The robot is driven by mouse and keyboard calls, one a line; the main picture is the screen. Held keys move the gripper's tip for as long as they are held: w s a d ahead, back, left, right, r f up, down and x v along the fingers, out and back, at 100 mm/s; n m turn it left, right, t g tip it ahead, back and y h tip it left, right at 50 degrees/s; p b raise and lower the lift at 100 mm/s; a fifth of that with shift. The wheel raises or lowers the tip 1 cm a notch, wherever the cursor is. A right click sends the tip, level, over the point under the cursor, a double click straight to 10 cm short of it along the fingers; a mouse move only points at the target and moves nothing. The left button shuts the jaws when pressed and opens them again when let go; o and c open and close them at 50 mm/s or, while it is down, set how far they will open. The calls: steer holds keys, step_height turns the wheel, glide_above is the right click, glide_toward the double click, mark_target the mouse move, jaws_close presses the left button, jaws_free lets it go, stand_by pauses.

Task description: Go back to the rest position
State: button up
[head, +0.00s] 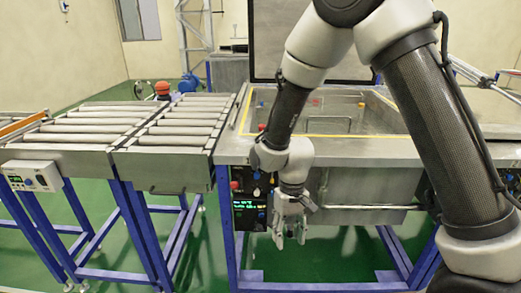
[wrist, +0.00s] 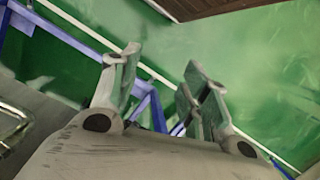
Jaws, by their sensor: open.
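My gripper (head: 290,232) hangs pointing down in front of the steel workstation (head: 375,150), near the left part of its front side. In the wrist view my gripper (wrist: 160,95) shows two fingers spread apart with nothing between them. Past the fingers are the green floor (wrist: 250,75) and blue frame legs (wrist: 75,35). Nothing is held.
A control panel (head: 248,212) with a lit display sits just left of my gripper. A bar handle (head: 365,207) runs along the front to its right. Roller conveyors (head: 130,125) stand at left on blue legs. A dark raised lid (head: 310,45) stands behind the workstation.

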steer(key=s+d+r+m+t, duration=0.1)
steer(key=s+d+r+t, duration=0.2)
steer(key=d+r, duration=1.1)
steer(key=s+d+r+m+t, duration=0.2)
steer(key=s+d+r, duration=0.6)
steer(key=d+r, duration=0.6)
step_height(320, 180, up, 2)
steer(key=shift+s+d+r+m+t, duration=0.15)
steer(key=shift+s+d+m+t, duration=0.2)
steer(key=shift+t, duration=0.45)
